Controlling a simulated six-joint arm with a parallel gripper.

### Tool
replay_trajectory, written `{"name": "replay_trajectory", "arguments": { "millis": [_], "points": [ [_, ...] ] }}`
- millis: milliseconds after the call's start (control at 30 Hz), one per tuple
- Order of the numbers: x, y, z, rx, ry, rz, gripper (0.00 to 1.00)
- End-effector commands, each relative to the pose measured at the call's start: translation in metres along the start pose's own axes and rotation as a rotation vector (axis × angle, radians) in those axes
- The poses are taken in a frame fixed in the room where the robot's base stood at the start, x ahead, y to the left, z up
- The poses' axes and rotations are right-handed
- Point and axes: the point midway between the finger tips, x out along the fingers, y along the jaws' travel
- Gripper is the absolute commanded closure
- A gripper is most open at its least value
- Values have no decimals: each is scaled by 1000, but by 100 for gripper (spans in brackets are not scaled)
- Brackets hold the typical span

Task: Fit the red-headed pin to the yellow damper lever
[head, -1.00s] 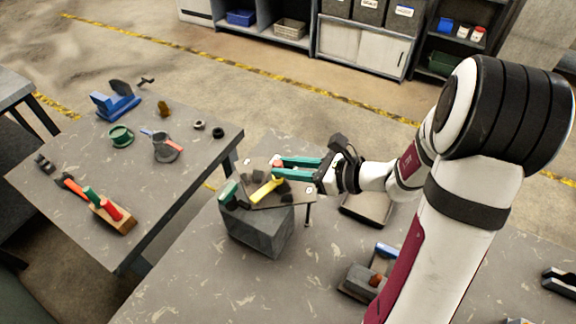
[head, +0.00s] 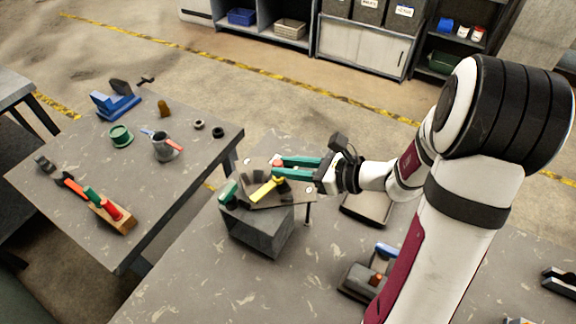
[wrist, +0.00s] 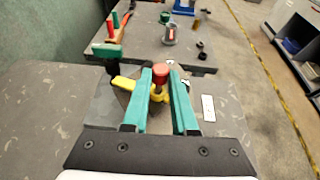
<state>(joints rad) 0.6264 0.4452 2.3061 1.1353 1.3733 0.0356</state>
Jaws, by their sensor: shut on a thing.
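The red-headed pin (wrist: 160,73) is between the tips of my gripper (wrist: 160,84), which is shut on it. The yellow damper lever (wrist: 124,83) points left from under the fingers, and a yellow part shows around the shank's lower end. I cannot tell whether the pin is in the lever or just above it. In the head view my gripper (head: 275,167) reaches left over the plate, with the red head (head: 276,161) at its tips and the yellow lever (head: 263,190) just below.
The lever's plate sits on a grey block (head: 257,230) on the near table. A green-handled part (head: 228,192) stands left of the lever. A grey tray (head: 366,208) lies under my arm.

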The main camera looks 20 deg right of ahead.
Motion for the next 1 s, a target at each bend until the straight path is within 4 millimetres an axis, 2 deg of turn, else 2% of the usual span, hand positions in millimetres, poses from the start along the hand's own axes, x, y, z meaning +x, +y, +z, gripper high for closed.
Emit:
{"name": "replay_trajectory", "arguments": {
  "millis": [100, 133, 300, 333, 767, 867, 1000],
  "points": [
    [0, 0, 0, 0, 0, 0, 100],
    [0, 0, 0, 0, 0, 0, 73],
    [0, 0, 0, 0, -1, 0, 42],
    [0, 0, 0, 0, -1, 0, 39],
    [-2, 0, 0, 0, 0, -1, 39],
    [-13, -1, 0, -1, -2, -4, 39],
    [-49, -2, 0, -2, -1, -9, 39]
  ]
}}
